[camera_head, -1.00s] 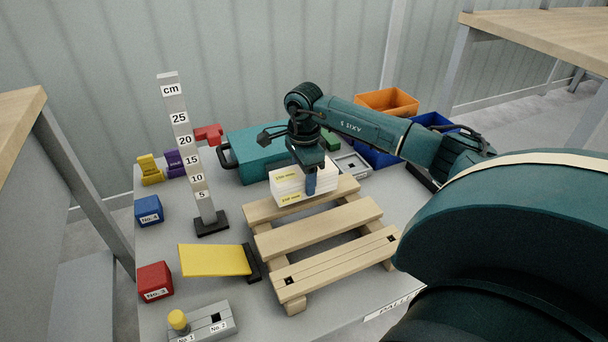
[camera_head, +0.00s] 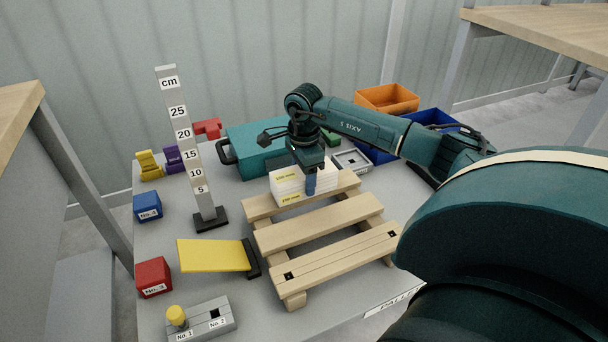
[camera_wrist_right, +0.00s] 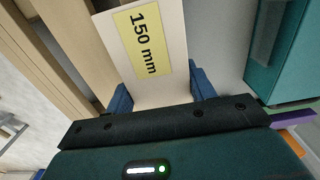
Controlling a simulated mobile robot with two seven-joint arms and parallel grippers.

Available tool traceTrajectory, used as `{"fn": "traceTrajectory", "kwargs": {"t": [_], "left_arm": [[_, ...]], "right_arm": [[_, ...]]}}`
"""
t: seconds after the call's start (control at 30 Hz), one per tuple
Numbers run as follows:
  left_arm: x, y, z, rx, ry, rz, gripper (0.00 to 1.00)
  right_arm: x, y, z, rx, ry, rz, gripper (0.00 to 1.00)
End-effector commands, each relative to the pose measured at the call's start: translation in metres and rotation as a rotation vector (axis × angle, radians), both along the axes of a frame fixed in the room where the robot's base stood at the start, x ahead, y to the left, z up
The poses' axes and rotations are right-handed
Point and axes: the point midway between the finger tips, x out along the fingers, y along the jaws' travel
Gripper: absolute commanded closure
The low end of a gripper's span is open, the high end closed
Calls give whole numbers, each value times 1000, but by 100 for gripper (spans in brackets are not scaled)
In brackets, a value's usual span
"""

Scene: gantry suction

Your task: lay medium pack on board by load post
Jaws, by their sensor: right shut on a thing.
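A white pack (camera_head: 290,188) with yellow labels sits at the far end of the wooden pallet (camera_head: 318,222). It seems to be in layers, but I cannot tell how many packs there are. My right gripper (camera_head: 310,183) points down at it, with a blue finger against its near side. In the right wrist view the gripper (camera_wrist_right: 162,92) is shut on a white pack labelled 150 mm (camera_wrist_right: 150,45), a blue finger on each side. A grey post with a cm scale (camera_head: 184,150) stands left of the pallet. My left gripper is not in view.
A yellow plate (camera_head: 213,255) lies left of the pallet. A teal case (camera_head: 262,150) stands behind the pack. Red (camera_head: 154,277) and blue (camera_head: 148,207) blocks line the left edge. Orange (camera_head: 388,98) and blue bins are at the back right.

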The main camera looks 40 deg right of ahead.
Motion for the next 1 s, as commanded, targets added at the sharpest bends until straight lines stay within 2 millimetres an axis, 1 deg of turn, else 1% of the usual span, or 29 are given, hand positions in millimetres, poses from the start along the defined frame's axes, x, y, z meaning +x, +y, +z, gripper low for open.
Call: {"fn": "traceTrajectory", "kwargs": {"t": [0.17, 0.2, 0.5, 0.77, 0.87, 0.9, 0.97, 1.0], "left_arm": [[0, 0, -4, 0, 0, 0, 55], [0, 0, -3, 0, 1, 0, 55], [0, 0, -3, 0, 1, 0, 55], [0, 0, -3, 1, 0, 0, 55], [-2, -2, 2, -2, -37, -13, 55], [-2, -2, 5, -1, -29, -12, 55], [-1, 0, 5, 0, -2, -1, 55], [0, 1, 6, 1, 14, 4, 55]], "right_arm": [[0, 0, -5, 1, -1, 0, 80], [0, 0, -4, 0, -2, 0, 44], [0, 0, -4, 0, 0, 0, 20], [0, 0, -5, 0, 2, 0, 20], [0, 0, -5, -1, 1, 0, 20], [0, 0, 5, -1, -2, 0, 20], [1, -1, 17, -1, -2, 0, 20], [1, -1, 26, -1, -4, 0, 20]]}}
